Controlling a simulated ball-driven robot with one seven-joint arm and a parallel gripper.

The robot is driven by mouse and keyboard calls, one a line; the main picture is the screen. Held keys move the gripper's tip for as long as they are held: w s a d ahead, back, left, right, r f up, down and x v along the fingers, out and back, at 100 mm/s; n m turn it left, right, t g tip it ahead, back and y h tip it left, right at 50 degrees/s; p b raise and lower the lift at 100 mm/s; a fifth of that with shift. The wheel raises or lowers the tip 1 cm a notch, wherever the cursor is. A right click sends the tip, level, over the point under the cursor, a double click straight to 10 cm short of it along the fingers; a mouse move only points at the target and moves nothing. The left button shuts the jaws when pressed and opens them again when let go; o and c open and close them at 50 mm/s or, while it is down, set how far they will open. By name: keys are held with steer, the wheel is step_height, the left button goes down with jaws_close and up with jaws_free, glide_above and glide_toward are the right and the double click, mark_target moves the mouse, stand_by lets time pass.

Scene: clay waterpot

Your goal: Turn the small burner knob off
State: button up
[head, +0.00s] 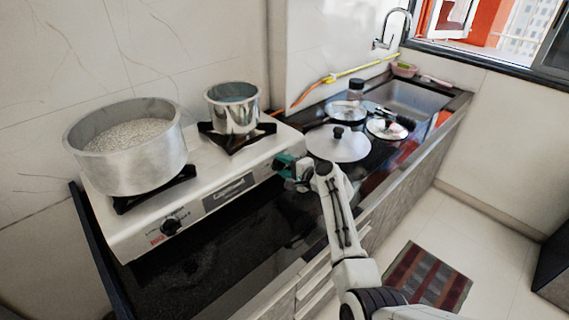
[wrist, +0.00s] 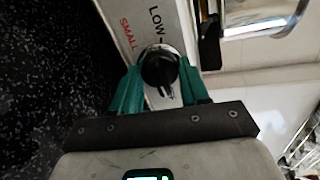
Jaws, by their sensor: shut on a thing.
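The small burner knob (wrist: 158,70) is round and black, on the stove's front panel beside the printed words "SMALL" and "LOW" in the wrist view. My gripper (wrist: 157,82) has green fingers, one on each side of the knob, and it is shut on it. In the head view my gripper (head: 287,166) is at the right end of the stove's (head: 222,190) front panel, and it hides this knob. A second black knob (head: 171,226) is on the left part of the panel, beside red lettering.
A large pot (head: 128,178) with pale grainy contents stands on the left burner. A smaller steel pot (head: 234,118) stands on the right burner. Lids (head: 338,148) lie on the black counter by the sink (head: 412,100). A striped mat (head: 425,278) lies on the floor.

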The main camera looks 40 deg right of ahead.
steer(key=shift+f+m, duration=0.1)
steer(key=shift+m, duration=0.4)
steer(key=o, duration=1.1)
steer(key=shift+c, duration=0.2)
steer(key=v, duration=1)
steer(key=shift+s+p, duration=0.3)
steer(key=shift+s, duration=0.1)
